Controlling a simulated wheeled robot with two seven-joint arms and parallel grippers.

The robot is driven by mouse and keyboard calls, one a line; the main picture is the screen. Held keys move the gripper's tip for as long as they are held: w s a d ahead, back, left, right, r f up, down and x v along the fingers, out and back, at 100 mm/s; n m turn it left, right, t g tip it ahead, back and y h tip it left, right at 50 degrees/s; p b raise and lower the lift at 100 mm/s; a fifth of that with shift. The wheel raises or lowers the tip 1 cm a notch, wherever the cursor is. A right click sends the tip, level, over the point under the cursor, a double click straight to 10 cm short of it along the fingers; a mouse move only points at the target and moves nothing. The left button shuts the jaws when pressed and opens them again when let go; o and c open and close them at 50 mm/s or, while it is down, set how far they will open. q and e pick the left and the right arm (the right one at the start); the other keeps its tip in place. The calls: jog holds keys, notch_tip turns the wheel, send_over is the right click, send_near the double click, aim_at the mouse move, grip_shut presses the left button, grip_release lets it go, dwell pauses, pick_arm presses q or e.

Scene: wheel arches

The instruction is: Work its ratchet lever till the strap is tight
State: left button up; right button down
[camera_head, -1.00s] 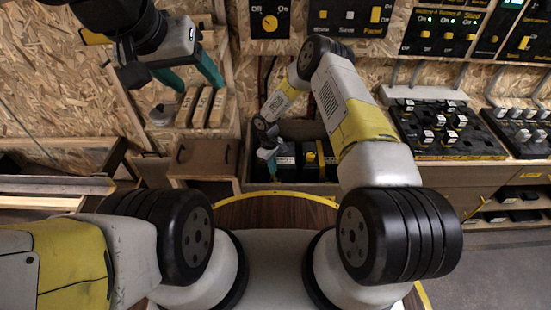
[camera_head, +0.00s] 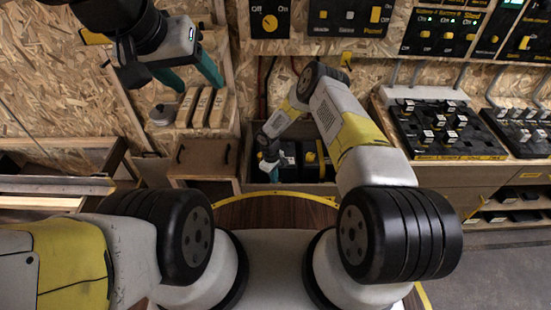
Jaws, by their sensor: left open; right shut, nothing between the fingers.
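My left gripper (camera_head: 197,80) hangs at the upper left with its teal fingers spread and nothing between them, in front of the chipboard wall. My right gripper (camera_head: 273,176) points down into an open wooden bin (camera_head: 318,187) at the centre. Its teal fingers are small here, shut and empty, close to the dark items in the bin. A black item with a yellow part (camera_head: 311,158) lies in the bin, right of this gripper. I cannot make out a strap or a ratchet lever for certain; my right arm hides part of the bin.
A brown box (camera_head: 203,158) stands left of the bin, below a shelf with several wooden blocks (camera_head: 202,107). A bench with a black switch tray (camera_head: 440,130) is at the right. Control panels (camera_head: 347,18) hang on the wall. Grey floor (camera_head: 500,262) is free at the lower right.

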jog(key=shift+f, duration=0.1)
notch_tip(320, 180, down, 4)
jog(key=shift+f, duration=0.1)
jog(key=shift+w+a+r, duration=0.3)
jog(key=shift+w+a, duration=0.15)
jog(key=shift+a, duration=0.2)
jog(key=shift+w+a+r, duration=0.25)
jog(key=shift+w+a, duration=0.2)
jog(key=shift+a, duration=0.15)
jog(key=shift+r, duration=0.1)
notch_tip(320, 180, up, 8)
jog(key=shift+w+a+f, duration=0.2)
jog(key=shift+a, duration=0.15)
